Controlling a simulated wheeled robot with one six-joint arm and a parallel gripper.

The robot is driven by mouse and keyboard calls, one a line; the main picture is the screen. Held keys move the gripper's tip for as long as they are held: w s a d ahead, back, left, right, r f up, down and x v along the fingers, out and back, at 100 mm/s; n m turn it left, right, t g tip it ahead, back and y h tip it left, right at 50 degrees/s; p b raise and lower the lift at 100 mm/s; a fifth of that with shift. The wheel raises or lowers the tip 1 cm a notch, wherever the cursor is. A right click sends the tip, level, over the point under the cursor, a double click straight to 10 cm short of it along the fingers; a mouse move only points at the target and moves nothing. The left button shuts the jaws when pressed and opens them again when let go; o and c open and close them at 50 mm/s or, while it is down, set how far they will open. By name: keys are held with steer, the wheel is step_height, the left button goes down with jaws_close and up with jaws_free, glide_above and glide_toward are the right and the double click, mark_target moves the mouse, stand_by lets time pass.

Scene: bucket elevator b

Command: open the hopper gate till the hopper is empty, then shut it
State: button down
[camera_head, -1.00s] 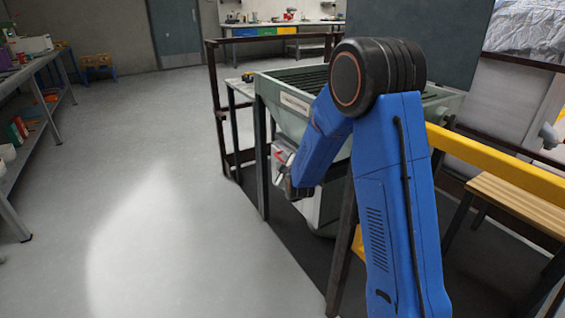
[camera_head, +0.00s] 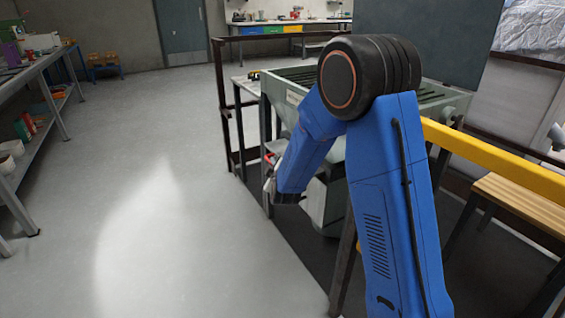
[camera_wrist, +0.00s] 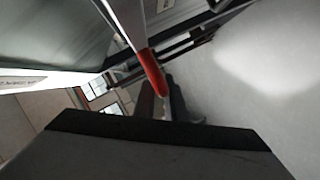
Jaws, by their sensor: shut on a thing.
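The grey-green hopper (camera_head: 279,104) stands behind my blue arm in the head view, with a dark grate on top. A red-gripped gate handle (camera_wrist: 152,72) on a pale metal bar shows in the wrist view. A bit of its red also shows beside the hopper's lower front in the head view (camera_head: 270,158). My gripper (camera_head: 269,186) is at this handle, out to the left of the hopper's lower part, and is shut on it. The fingertips are mostly hidden. The gate plate and the hopper's contents cannot be seen.
A dark rail frame (camera_head: 222,105) stands left of and behind the hopper. A yellow rail (camera_head: 495,160) and a wooden bench (camera_head: 515,205) are at right. A shelf bench (camera_head: 45,85) is at far left. The grey floor between is clear.

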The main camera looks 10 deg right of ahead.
steer(key=shift+s+a, duration=0.2)
steer(key=shift+a, duration=0.45)
steer(key=shift+s+a, duration=0.25)
steer(key=shift+a, duration=0.4)
steer(key=shift+s+a, duration=0.2)
steer(key=shift+a, duration=0.45)
steer(key=c, duration=1.8)
jaws_free()
steer(key=shift+s, duration=0.1)
steer(key=v, duration=1.7)
steer(key=shift+s+r, duration=0.1)
steer(key=shift+r, duration=0.1)
